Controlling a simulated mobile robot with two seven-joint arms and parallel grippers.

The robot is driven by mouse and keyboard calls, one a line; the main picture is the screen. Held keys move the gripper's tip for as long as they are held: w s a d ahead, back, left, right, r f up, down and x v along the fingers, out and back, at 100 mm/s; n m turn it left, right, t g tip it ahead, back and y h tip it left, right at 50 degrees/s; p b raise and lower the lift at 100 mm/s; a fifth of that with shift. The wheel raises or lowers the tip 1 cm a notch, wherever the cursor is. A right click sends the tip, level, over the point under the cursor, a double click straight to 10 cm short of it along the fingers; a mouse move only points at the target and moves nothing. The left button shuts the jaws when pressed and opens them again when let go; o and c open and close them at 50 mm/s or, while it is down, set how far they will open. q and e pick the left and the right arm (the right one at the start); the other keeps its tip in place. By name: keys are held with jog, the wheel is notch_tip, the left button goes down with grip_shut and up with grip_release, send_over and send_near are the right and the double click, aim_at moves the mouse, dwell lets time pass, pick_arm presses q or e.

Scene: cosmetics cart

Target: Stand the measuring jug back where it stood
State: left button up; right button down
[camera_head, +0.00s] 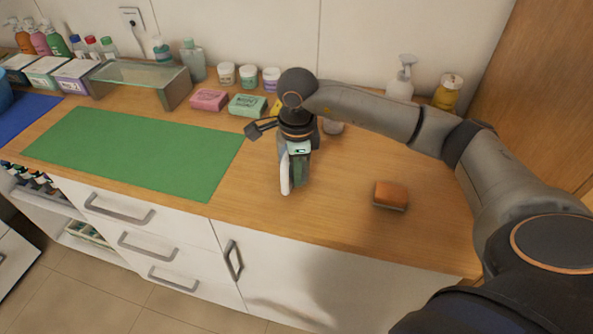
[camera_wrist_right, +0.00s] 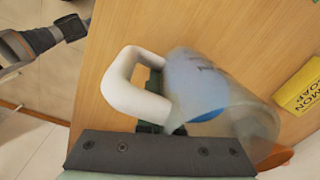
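The measuring jug has a white loop handle (camera_wrist_right: 118,80) and a clear, bluish body (camera_wrist_right: 225,95), seen close up in the right wrist view. In the head view its white handle (camera_head: 285,174) shows over the wooden counter, while my gripper and wrist hide most of the body. My right gripper (camera_head: 299,172) points down at the jug and appears shut on its handle. A dark green finger part (camera_wrist_right: 153,84) shows through the handle loop. I cannot tell whether the jug's base touches the counter. My left gripper is not in view.
A green mat (camera_head: 140,150) lies left of the jug. An orange sponge (camera_head: 390,194) lies to the right. Soap boxes, including a yellow one (camera_wrist_right: 301,88), and jars (camera_head: 248,75) stand behind. Bare counter lies around the sponge.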

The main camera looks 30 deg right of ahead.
jog(key=shift+f, duration=0.2)
jog(key=shift+f, duration=0.15)
jog(key=c, duration=1.1)
grip_release()
jog(key=r, duration=0.8)
jog(key=r+b, duration=0.1)
jog(key=r, duration=0.3)
jog(key=shift+s+a+r, duration=0.15)
jog(key=shift+s, duration=0.1)
